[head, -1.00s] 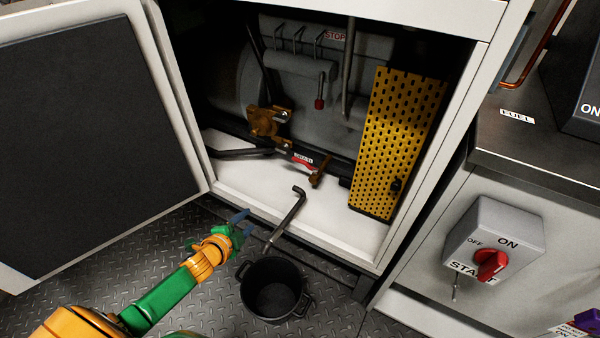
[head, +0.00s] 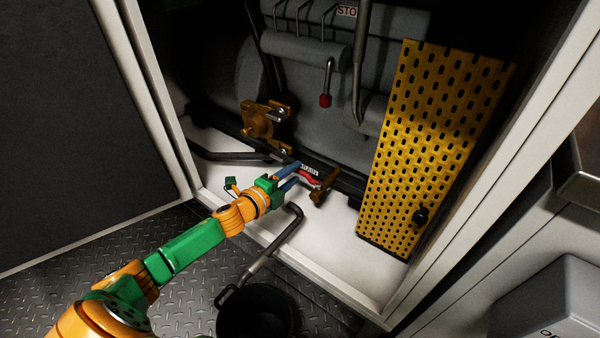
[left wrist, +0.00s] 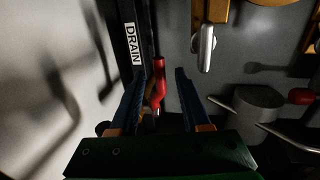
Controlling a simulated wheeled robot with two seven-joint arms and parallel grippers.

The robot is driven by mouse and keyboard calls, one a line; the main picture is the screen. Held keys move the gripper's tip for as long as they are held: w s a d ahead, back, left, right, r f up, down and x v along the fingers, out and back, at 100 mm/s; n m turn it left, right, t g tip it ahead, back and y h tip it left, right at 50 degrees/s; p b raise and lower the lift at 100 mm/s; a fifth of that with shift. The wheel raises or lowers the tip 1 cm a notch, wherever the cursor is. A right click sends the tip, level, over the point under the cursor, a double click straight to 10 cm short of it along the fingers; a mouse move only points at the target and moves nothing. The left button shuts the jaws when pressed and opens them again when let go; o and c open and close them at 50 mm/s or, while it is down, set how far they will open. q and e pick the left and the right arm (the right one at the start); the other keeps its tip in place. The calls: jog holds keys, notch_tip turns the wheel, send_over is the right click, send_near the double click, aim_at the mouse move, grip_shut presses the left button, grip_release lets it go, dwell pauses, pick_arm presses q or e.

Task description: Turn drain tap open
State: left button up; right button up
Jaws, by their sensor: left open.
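The drain tap's red lever (head: 309,179) shows low inside the open cabinet, beside the white DRAIN label (head: 310,169). A brass fitting (head: 324,188) is at its right end. My left gripper (head: 296,174) reaches into the cabinet with its blue fingers open, at the lever's left end. In the left wrist view the red lever (left wrist: 158,82) lies between the two open fingers (left wrist: 161,74), nearer the left one. I cannot tell whether a finger touches it. The DRAIN label (left wrist: 133,43) is up and left there. My right gripper is not in view.
A yellow perforated guard (head: 425,140) stands to the right of the tap. A bent grey pipe (head: 290,228) leads down to a black bucket (head: 255,312) on the floor. A brass valve (head: 262,120) and a red-tipped lever (head: 326,98) are above. The cabinet door (head: 60,120) is open at left.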

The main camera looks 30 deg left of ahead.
aim_at(297, 172)
pick_arm(q)
jog(key=shift+b+x, duration=0.3)
jog(key=shift+x, duration=0.8)
jog(key=shift+w+f, duration=0.15)
jog(key=shift+w, duration=0.25)
grip_shut()
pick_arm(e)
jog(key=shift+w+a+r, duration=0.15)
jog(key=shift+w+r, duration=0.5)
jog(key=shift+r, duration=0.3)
